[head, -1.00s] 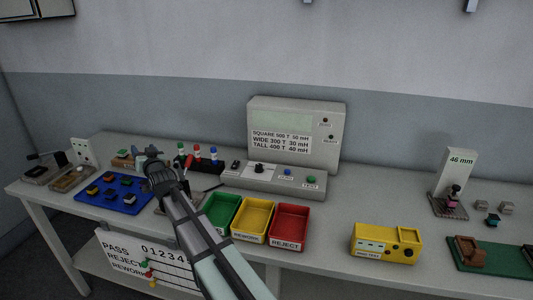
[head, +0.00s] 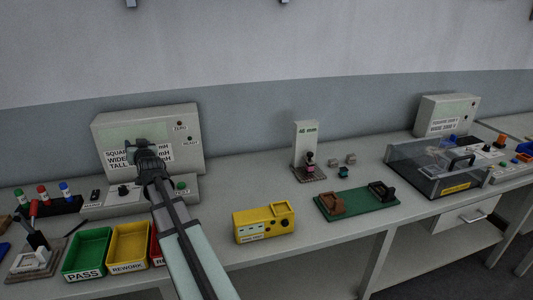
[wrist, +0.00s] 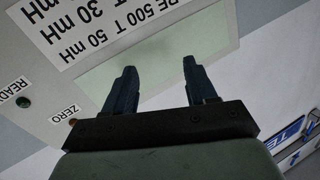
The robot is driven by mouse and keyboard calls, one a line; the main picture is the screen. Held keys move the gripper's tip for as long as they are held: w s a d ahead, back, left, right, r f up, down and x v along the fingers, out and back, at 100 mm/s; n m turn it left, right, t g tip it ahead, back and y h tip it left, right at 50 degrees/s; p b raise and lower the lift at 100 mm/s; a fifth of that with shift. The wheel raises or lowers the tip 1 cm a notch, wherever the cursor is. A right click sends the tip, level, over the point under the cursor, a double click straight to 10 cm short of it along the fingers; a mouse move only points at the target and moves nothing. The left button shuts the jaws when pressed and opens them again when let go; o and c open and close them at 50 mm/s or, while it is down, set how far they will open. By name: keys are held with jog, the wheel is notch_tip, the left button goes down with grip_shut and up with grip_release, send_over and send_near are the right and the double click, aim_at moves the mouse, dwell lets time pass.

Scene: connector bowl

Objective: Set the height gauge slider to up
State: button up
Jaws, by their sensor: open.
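The height gauge (head: 306,143) is an upright pale plate marked "46 mm" on a speckled base, right of centre in the head view. A small dark and pink piece (head: 310,161) is at its front, low down near the base; I cannot tell whether this is the slider. My gripper (head: 148,145) is in front of the grey meter box, well to the left of the gauge. In the wrist view my gripper (wrist: 161,88) has its two dark fingers apart with nothing between them. The gauge is not in the wrist view.
The grey meter box (head: 188,118) stands behind my gripper. A yellow tester (head: 252,229) and a green board (head: 345,206) with brown and black holders lie in front of the gauge. Small grey blocks (head: 334,162) sit to its right. A clear-lidded case (head: 412,163) stands farther right.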

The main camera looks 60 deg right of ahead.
jog(key=s+d+f+m+g+h, duration=0.1)
jog(key=s+d+f+g+h, duration=0.1)
jog(key=s+d, duration=1)
jog(key=m+g+h, duration=0.2)
jog(key=m+g, duration=0.1)
jog(key=g, duration=0.4)
send_near(310, 153)
jog(key=x, duration=0.8)
jog(key=shift+c, duration=0.2)
grip_shut()
